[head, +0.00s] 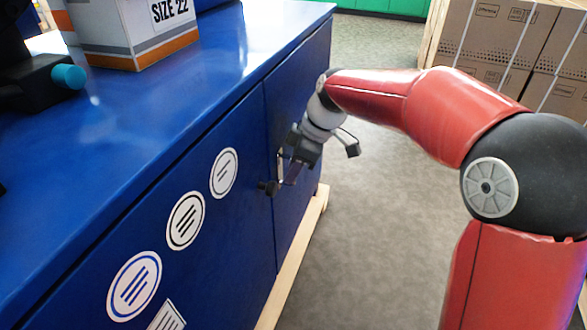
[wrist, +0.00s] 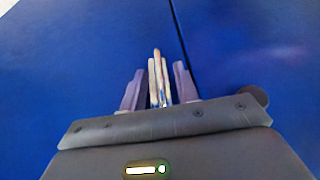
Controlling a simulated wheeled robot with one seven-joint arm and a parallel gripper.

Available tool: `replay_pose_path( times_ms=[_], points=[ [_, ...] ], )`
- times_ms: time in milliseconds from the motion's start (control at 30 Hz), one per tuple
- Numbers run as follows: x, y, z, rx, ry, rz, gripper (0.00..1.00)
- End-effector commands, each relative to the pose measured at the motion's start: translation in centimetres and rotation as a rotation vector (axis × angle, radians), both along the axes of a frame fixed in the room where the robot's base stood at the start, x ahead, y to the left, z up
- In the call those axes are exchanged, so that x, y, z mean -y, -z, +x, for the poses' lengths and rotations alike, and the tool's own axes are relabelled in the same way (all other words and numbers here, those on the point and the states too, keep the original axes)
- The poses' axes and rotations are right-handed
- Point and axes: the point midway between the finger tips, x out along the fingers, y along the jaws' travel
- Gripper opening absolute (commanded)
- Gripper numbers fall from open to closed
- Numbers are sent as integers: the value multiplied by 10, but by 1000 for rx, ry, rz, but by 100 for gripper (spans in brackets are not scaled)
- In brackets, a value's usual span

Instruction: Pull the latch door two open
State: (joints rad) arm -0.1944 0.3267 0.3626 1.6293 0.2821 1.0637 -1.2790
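The blue cabinet front has a door (head: 296,110) at its far end, flat with the panel beside it along a vertical seam. A slim pale metal handle (wrist: 158,75) stands out from the blue surface. My gripper (head: 284,170) is at this door, by the seam. In the wrist view my gripper's two dark fingers (wrist: 158,88) stand on either side of the handle, with narrow gaps showing. A dark round knob (head: 268,188) sits low beside the gripper; it shows partly behind the gripper body in the wrist view (wrist: 256,95). Contact at the fingertips is hard to see.
The blue countertop (head: 190,90) carries a box marked SIZE 22 (head: 130,38) and a dark tool with a teal end (head: 68,76). Round stickers mark the near panel. Cardboard boxes (head: 495,35) stand at the upper right. Grey floor (head: 375,200) is free beside the cabinet.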

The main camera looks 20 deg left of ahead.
Motion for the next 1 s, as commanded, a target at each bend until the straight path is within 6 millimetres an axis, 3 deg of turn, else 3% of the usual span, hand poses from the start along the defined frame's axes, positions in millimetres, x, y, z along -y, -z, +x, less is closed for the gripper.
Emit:
replay_pose_path(
  times_ms=[333, 567, 1000],
  points=[
    [-2, 5, 0, 0, 1, 0, 31],
    [-2, 5, 0, 0, 1, 0, 1],
    [4, 5, 0, 0, -9, 0, 0]
  ],
)
